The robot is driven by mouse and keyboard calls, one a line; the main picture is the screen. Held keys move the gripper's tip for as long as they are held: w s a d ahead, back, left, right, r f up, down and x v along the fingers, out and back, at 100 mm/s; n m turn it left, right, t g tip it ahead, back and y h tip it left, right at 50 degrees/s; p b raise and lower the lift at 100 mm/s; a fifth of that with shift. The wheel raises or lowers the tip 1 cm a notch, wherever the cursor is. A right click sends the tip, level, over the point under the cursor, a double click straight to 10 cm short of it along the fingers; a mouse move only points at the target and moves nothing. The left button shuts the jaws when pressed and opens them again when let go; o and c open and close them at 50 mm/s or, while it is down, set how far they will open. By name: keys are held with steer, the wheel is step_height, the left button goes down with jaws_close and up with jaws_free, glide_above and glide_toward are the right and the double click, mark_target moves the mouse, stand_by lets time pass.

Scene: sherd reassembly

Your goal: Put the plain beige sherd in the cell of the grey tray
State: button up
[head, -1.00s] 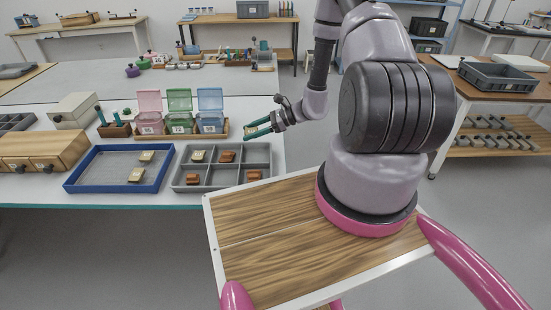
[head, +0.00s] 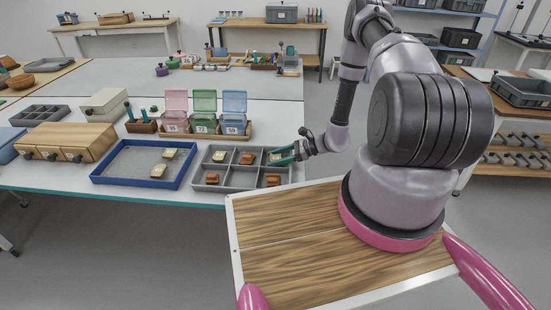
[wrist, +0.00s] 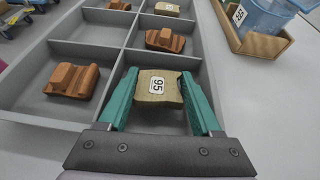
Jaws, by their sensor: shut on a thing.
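My gripper (head: 282,155) is shut on a plain beige sherd (wrist: 157,88) marked 95, gripped between teal fingers. The held sherd is at the back right cell of the grey tray (head: 228,188); in the wrist view it appears low within that cell's walls. I cannot tell whether it touches the floor. Another beige sherd (head: 219,156) lies in the back left cell. Brown sherds lie in the back middle (head: 247,158), front left (head: 213,180) and front right (head: 273,180) cells. The front middle cell is empty.
A blue tray (head: 118,180) with two beige sherds (head: 169,153) (head: 159,169) stands left of the grey tray. Pink, green and blue lidded boxes (head: 204,127) stand behind it. A wooden drawer unit (head: 65,142) is farther left.

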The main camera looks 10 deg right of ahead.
steer(key=shift+f, duration=0.15)
steer(key=o, duration=1.1)
steer(key=shift+c, duration=0.2)
steer(key=shift+r, duration=0.2)
steer(key=v, duration=1.2)
